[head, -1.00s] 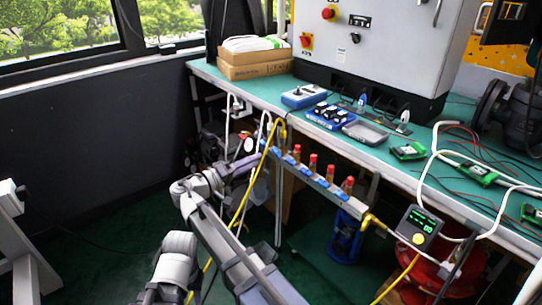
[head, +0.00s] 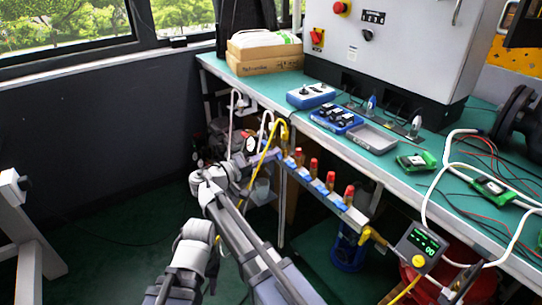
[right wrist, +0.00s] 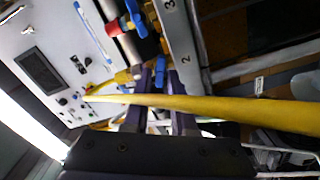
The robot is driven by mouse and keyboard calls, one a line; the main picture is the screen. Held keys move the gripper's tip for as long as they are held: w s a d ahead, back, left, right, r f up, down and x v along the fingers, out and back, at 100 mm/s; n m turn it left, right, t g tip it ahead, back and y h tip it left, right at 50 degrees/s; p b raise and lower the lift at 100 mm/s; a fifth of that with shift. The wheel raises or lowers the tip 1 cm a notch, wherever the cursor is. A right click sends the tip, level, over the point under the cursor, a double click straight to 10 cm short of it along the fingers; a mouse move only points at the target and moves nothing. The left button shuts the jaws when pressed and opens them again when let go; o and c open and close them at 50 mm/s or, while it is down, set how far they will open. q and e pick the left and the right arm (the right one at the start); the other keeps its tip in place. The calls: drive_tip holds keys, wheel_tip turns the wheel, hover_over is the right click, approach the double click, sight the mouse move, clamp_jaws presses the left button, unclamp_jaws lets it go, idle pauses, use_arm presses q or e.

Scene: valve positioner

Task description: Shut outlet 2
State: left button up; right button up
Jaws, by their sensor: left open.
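The outlet manifold (head: 337,201) runs below the bench edge, with several red-topped outlets and blue handles. In the right wrist view its rail shows the labels 3 and 2 (right wrist: 186,61). A blue handle (right wrist: 160,72) beside label 2 lies between the fingertips of my right gripper (right wrist: 160,88). I cannot tell whether they touch it. A yellow hose (right wrist: 230,109) crosses close in front of these fingers and hides part of them. In the head view my right gripper (head: 247,163) is at the manifold's left end. My left gripper's jaws are hard to make out among my arm links.
The green bench (head: 385,165) holds blue devices (head: 336,117), a grey tray (head: 370,137) and green circuit boards (head: 416,161). A meter (head: 421,245) with a lit display stands at the manifold's right end. Hoses hang near the manifold.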

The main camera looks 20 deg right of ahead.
clamp_jaws()
drive_tip(key=n, duration=0.5)
drive_tip(key=shift+f, duration=0.15)
idle(0.4)
drive_tip(key=shift+o, duration=1.7)
unclamp_jaws()
drive_tip(key=shift+a, duration=0.1)
